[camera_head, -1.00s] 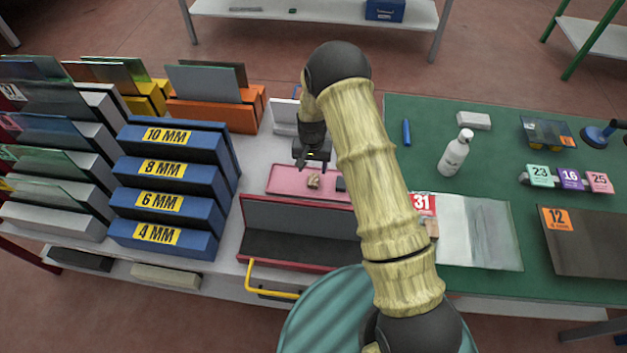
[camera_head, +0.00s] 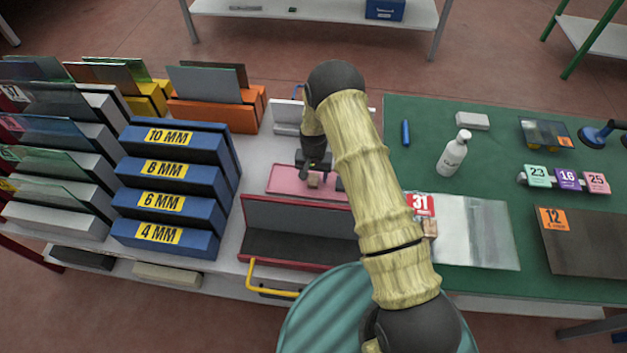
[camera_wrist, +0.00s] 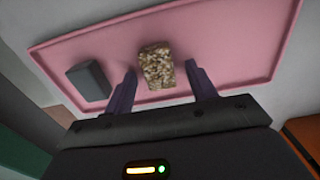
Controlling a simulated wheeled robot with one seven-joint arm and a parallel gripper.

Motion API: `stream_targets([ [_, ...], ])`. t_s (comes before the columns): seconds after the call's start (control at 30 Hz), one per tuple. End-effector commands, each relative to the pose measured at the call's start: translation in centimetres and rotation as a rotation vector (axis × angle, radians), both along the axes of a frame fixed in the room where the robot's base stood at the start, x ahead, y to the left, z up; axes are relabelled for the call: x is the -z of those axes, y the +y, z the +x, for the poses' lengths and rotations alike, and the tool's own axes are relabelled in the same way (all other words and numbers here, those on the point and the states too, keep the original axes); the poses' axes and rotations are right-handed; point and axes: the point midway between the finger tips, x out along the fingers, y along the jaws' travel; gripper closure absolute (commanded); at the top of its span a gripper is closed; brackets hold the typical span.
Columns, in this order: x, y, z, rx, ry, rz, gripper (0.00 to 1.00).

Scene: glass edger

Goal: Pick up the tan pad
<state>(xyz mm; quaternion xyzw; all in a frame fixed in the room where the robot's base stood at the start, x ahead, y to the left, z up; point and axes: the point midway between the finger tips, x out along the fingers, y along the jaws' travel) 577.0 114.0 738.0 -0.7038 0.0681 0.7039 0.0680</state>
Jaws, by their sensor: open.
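The tan pad (camera_wrist: 157,66) is a small speckled block lying in a pink tray (camera_wrist: 230,38). In the head view the pad (camera_head: 313,181) shows just below my gripper (camera_head: 312,172), in the same pink tray (camera_head: 283,179). My gripper is open in the wrist view (camera_wrist: 163,88), with its two dark fingers to the left and right of the pad's near end. Gaps show between the pad and both fingers. I cannot tell the exact height of the fingertips above the tray.
A dark grey block (camera_wrist: 89,80) lies in the tray, left of the left finger. A red-edged open case (camera_head: 298,227) stands in front of the tray. Blue racks (camera_head: 168,200) stand to the left, and a white bottle (camera_head: 454,154) is on the green mat (camera_head: 440,115).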

Motion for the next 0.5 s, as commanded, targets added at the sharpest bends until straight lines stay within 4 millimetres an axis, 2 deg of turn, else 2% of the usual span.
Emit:
stream_targets([
  [0.03, -0.01, 0.00, 0.00, 0.000, 0.000, 0.000, 0.48],
  [0.2, -0.02, 0.00, 0.00, 0.000, 0.000, 0.000, 0.81],
  [0.27, -0.02, 0.00, 0.00, 0.000, 0.000, 0.000, 0.91],
  [0.5, -0.02, 0.00, 0.00, 0.000, 0.000, 0.000, 0.91],
])
